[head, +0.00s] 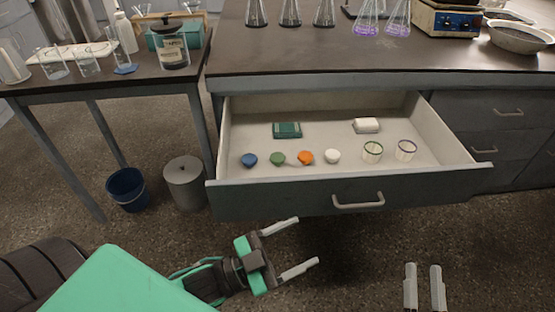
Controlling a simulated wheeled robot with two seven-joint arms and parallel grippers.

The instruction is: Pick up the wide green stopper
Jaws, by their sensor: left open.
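The green stopper (277,158) lies in the open drawer (240,180), in a row of small round pieces. A blue stopper (249,159) is to its left, and an orange stopper (305,157) and a white stopper (332,156) are to its right. My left gripper (307,241) is open and empty, in front of the drawer and apart from it, its fingers pointing right. My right gripper (424,265) shows only its two fingers at the bottom edge, pointing up, with a gap and nothing between them.
The bench (320,60) above carries several flasks. A side table (100,78), blue bucket (128,188) and grey bin (185,183) stand left.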

